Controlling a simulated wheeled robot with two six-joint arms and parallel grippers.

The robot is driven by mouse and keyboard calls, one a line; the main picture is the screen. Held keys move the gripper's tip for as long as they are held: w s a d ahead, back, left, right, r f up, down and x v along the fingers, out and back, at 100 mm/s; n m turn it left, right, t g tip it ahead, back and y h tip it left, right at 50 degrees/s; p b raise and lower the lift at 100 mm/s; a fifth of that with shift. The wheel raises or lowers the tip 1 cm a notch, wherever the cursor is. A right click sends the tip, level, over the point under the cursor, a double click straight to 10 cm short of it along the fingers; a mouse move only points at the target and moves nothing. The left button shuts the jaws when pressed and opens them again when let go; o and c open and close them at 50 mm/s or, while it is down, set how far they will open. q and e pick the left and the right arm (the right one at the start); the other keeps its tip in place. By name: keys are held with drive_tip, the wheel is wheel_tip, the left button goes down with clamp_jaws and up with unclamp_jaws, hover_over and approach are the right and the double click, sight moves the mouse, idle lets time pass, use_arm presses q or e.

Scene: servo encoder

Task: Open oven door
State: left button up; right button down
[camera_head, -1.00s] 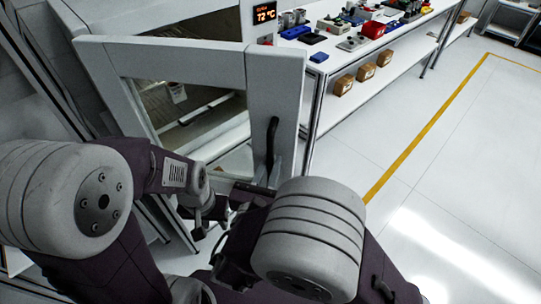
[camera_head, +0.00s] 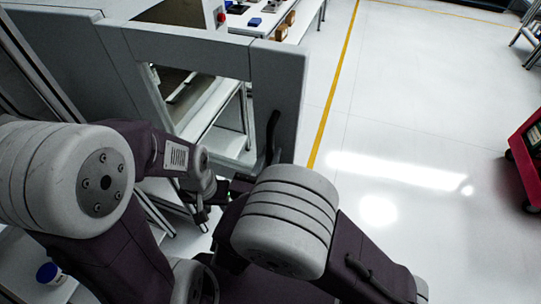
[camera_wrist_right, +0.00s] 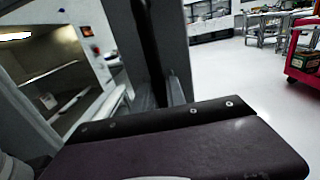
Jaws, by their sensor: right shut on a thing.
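The oven door (camera_head: 277,85) is a pale grey frame with a window. It stands swung out from the oven body (camera_head: 190,12). Its black vertical handle (camera_head: 271,135) is on the free-edge post, and also shows as a dark bar in the right wrist view (camera_wrist_right: 149,45). My right gripper (camera_head: 267,163) is shut on the handle; its fingers are partly hidden by my forearm, and show around the bar in the wrist view (camera_wrist_right: 163,92). My left gripper (camera_head: 203,213) hangs low left of the handle, apart from the door; its jaws are too small to read.
A white bench (camera_head: 300,22) with parts and boxes stands behind the door. A red cart (camera_head: 527,160) is at the right edge. White floor (camera_head: 420,110) with a yellow line is free to the right. A blue-capped container (camera_head: 50,273) stands at lower left.

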drive_tip(key=shift+s+a+r, duration=0.1)
drive_tip(key=shift+s, duration=0.05)
drive_tip(key=c, duration=1.4)
unclamp_jaws()
drive_tip(key=shift+o, duration=0.2)
